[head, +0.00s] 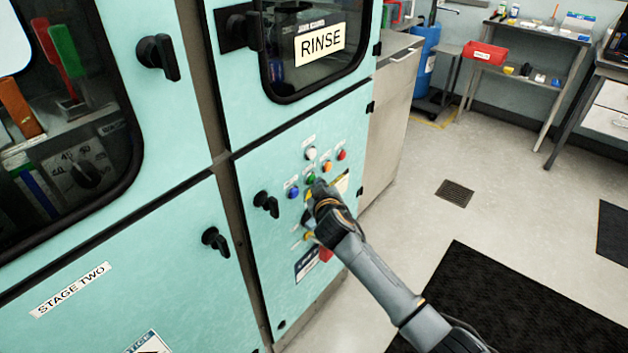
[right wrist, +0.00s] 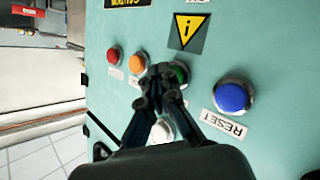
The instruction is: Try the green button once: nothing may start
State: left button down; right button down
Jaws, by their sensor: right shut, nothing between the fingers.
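The green button (head: 310,179) is in a group of buttons on the teal door panel under the RINSE window. In the right wrist view the green button (right wrist: 182,73) shows partly behind my fingertips. My right gripper (head: 317,188) is shut and empty, with its tips at the green button; it also shows in the right wrist view (right wrist: 161,74). I cannot tell whether the tips touch the button. My left gripper is not in view.
Close around are a blue button (right wrist: 232,96), an orange button (right wrist: 137,63), a red button (right wrist: 113,55) and a white button (right wrist: 160,132), partly hidden by my gripper. A black door handle (head: 266,204) juts out left of them.

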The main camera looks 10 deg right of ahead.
jog(key=shift+s+d+r+p, duration=0.1)
jog(key=shift+s+d+p, duration=0.3)
jog(key=shift+s, duration=0.15)
jog(key=s+d+p, duration=0.1)
jog(key=s, duration=0.1)
jog(key=s+d+p, duration=0.1)
jog(key=s+d, duration=0.1)
dwell(0.4)
dwell(0.6)
